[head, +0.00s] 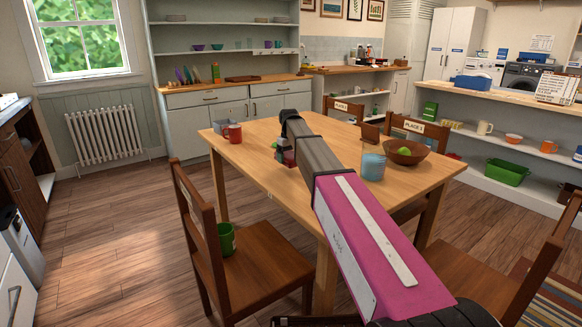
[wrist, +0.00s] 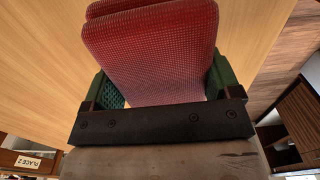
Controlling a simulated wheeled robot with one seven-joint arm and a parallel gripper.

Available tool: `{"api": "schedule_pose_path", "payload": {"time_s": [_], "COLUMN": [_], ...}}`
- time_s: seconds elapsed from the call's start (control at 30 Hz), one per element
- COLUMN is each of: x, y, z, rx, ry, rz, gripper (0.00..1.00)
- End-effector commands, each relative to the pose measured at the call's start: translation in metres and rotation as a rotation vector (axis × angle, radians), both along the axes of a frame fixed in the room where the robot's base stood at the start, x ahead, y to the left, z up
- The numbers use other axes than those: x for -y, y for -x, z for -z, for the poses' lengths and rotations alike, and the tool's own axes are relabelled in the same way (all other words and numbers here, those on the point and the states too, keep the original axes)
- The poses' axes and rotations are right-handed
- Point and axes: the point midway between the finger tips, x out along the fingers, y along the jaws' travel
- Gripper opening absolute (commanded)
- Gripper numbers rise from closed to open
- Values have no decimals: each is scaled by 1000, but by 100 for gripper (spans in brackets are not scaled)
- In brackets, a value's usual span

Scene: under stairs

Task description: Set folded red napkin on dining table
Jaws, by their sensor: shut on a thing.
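The folded red napkin (wrist: 150,50) fills the upper middle of the wrist view. My gripper (wrist: 165,82) is shut on it, with a green pad at each side. In the head view my gripper (head: 284,158) is over the left half of the wooden dining table (head: 252,163), and mostly my arm hides the napkin. The light wood tabletop also shows behind the napkin in the wrist view (wrist: 45,85). I cannot tell whether the napkin touches the tabletop.
A red mug (head: 233,133) stands on the table's left side. A blue glass (head: 373,167) and a brown bowl (head: 405,152) with green fruit stand to the right of my arm. Chairs surround the table; a green mug (head: 226,240) sits on the near-left chair (head: 250,270).

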Motion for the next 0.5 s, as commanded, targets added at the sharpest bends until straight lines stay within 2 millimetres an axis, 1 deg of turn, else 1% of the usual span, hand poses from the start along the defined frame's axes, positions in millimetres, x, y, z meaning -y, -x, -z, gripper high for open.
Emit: {"api": "schedule_pose_path", "payload": {"time_s": [0.03,0.1,0.27,0.4,0.5], "x": [4,7,8,8,8], "y": [-4,-6,-7,-6,-6], "z": [3,5,13,33,44], "rx": [0,0,0,-1,0], "ry": [0,0,0,0,0], "rz": [1,1,0,0,0], "gripper": [41,41,41,41,41]}}
